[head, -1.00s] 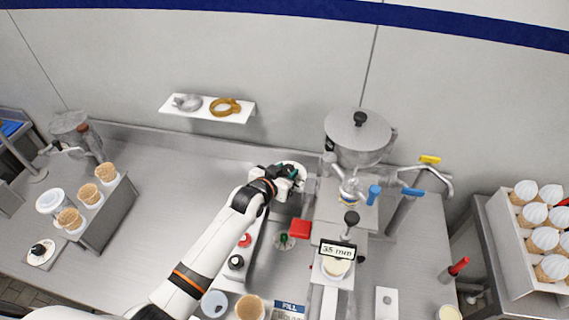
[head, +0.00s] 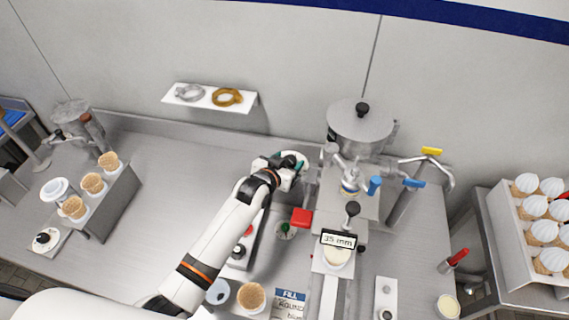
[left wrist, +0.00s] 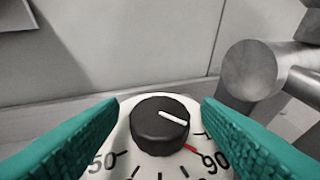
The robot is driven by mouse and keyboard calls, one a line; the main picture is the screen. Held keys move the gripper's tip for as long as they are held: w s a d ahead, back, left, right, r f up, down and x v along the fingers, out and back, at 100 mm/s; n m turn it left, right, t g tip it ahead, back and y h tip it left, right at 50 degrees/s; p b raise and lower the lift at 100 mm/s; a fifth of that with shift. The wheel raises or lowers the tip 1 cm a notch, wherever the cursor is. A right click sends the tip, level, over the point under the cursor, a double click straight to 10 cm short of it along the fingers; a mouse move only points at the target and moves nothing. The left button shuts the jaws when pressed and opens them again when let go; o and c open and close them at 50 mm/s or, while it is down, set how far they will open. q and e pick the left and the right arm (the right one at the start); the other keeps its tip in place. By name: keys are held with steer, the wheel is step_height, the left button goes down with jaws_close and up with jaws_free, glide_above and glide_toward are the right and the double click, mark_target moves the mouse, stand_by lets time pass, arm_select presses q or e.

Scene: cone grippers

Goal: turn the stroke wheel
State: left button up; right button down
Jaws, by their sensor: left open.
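The stroke wheel, a black knob (left wrist: 160,125) with a white pointer line, sits on a white dial (left wrist: 122,152) in the left wrist view. Marks 50 and 90 are readable on the dial, and a red mark lies near 90. The pointer slants to the right, towards the red mark. My left gripper (left wrist: 160,102) is open, with one green finger on each side of the knob and a visible gap to it. In the head view my left gripper (head: 291,162) covers most of the dial. My right gripper is not in view.
A filling machine with a lidded steel hopper (head: 361,122) stands just right of my left gripper. A sign (head: 339,239) reads 35 mm. A red block (head: 301,218) sits close below the gripper. A wall shelf (head: 210,97) holds two rings.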

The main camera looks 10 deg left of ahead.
arm_select(q)
steer(key=b+v, duration=0.2)
steer(key=v, duration=1)
stand_by(0.3)
